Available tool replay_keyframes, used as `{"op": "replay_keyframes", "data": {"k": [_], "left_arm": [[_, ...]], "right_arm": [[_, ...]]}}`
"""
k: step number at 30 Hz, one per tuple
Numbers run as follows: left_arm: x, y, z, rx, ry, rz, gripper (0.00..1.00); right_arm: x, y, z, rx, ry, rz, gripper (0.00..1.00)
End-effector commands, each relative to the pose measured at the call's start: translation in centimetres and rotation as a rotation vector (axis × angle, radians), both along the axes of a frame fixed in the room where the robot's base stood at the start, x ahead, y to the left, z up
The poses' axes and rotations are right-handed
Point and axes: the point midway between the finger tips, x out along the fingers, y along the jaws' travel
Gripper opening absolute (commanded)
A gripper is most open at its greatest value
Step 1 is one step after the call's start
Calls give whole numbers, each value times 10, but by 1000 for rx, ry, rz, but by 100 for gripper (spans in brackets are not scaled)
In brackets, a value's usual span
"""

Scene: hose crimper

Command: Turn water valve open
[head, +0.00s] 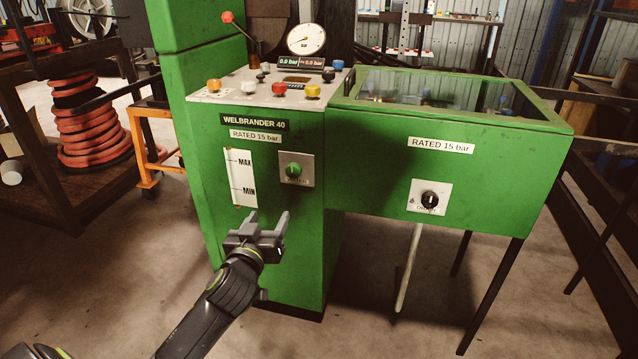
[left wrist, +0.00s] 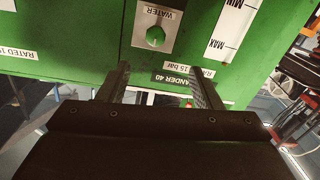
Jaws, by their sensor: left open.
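The water valve is a round green knob (head: 293,170) on a pale square plate on the front of the green machine. In the left wrist view the green knob (left wrist: 155,36) sits under a label reading WATER, which appears upside down there. My left gripper (head: 268,218) is open and empty, below and a little left of the knob in the head view. Its two fingers (left wrist: 160,85) also show in the left wrist view, apart from the knob. My right gripper is not in view.
A black knob (head: 429,200) sits on the right-hand green tank (head: 500,170). A pale level gauge (head: 241,178) is left of the valve. Coloured buttons and a pressure dial (head: 306,40) are on top. A pale hose (head: 408,270) hangs below the tank.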

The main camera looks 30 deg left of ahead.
Motion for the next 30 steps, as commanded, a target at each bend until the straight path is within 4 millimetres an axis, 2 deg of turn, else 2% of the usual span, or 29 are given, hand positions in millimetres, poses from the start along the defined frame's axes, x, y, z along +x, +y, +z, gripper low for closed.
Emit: {"op": "replay_keyframes", "data": {"k": [4,8,21,30], "left_arm": [[2,-1,9,-2,-27,-3,59],[17,3,9,-2,-26,-2,59],[97,27,7,-2,-24,-2,59],[143,41,7,-1,-23,-3,59]], "right_arm": [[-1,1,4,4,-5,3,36],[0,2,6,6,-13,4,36],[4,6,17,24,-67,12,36],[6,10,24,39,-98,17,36]]}}
